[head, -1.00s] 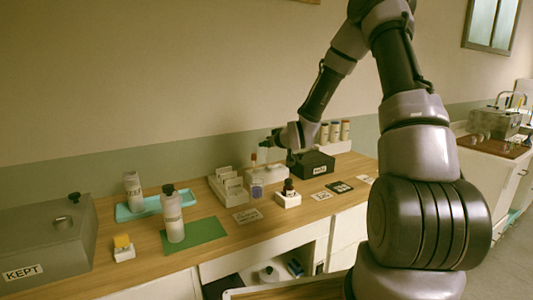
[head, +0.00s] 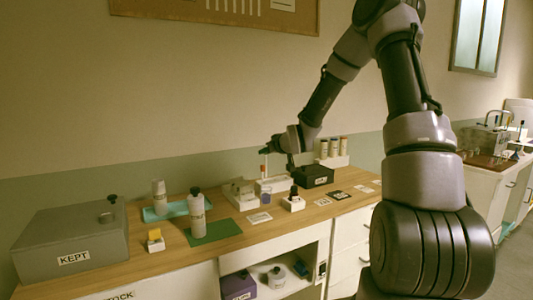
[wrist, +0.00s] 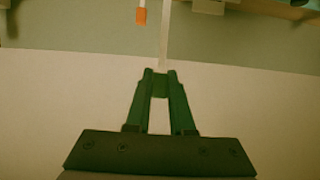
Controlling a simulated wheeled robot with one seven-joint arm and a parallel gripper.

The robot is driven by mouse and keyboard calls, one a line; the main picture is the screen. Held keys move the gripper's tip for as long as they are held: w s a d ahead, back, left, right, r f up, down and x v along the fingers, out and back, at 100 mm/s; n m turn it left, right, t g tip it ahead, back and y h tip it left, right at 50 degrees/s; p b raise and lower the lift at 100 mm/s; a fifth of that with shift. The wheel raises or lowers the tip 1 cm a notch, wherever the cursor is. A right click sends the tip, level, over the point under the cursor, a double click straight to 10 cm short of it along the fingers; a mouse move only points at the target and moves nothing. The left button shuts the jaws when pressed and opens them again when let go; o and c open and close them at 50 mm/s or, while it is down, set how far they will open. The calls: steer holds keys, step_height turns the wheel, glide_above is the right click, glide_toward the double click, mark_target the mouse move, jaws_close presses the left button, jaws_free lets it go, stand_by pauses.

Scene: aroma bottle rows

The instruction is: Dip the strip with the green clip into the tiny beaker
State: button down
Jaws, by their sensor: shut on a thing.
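My gripper (wrist: 160,80) is shut on the green clip (wrist: 160,87) in the wrist view. The pale strip (wrist: 165,40) runs from the clip to the top edge of that view. In the head view my gripper (head: 266,150) is small, above the white stand (head: 275,185), and the strip is hard to make out there. A small bluish vessel (head: 267,197), probably the tiny beaker, stands in front of the stand, below my gripper. The held strip is well above it and apart from it.
An orange clip (wrist: 141,16) is near the strip in the wrist view. A black box (head: 315,177) and a rack of several vials (head: 334,160) stand to the right. A dark-capped bottle (head: 294,200) is near the vessel. A white bottle (head: 197,215) stands on a green mat (head: 222,232).

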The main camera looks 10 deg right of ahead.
steer(key=shift+s+a+f, duration=0.1)
stand_by(0.3)
steer(key=shift+f, duration=1.9)
steer(key=shift+f, duration=2)
steer(key=shift+r, duration=3.5)
